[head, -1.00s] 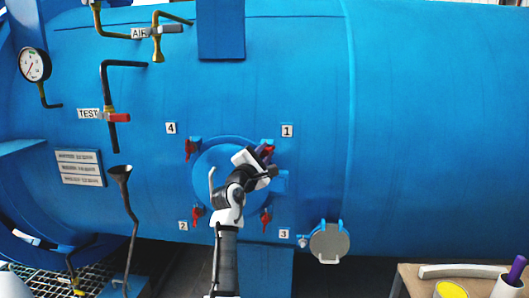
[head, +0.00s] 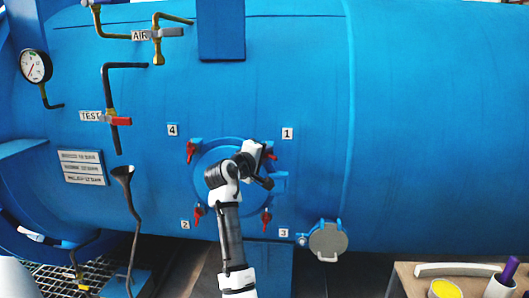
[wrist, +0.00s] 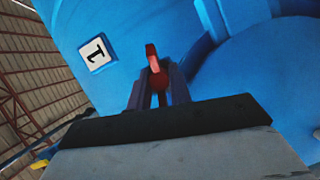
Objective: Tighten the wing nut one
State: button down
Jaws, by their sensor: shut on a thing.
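Wing nut one is red and sits at the upper right of the round blue hatch (head: 205,172), just below the label 1 (head: 287,133). In the head view only a bit of this wing nut (head: 272,156) shows beside my wrist. In the wrist view the red wing nut (wrist: 153,58) stands up between the fingers of my gripper (wrist: 157,92). My gripper is shut on it, with its upper wing showing past the fingertips. The fingers are mostly hidden in the head view.
Other red wing nuts sit at label 4 (head: 191,152), label 2 (head: 198,215) and label 3 (head: 266,219). A grey round cap (head: 328,240) is at the lower right. A table (head: 408,283) with containers stands at the right front.

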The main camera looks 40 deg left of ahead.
jog(key=m+g+p, duration=0.1)
jog(key=m, duration=0.2)
jog(key=shift+g, duration=0.3)
jog(key=m+g+y, duration=0.1)
jog(key=m, duration=0.1)
jog(key=shift+m+p, duration=0.4)
jog(key=shift+d+m+g+y, duration=0.1)
jog(key=shift+m+g+y, duration=0.6)
jog(key=shift+m, duration=0.5)
jog(key=shift+m+g+y, duration=0.7)
jog(key=shift+m+y, duration=0.1)
jog(key=shift+m, duration=0.6)
jog(key=c, duration=1.3)
grip_release()
jog(key=shift+r, duration=0.1)
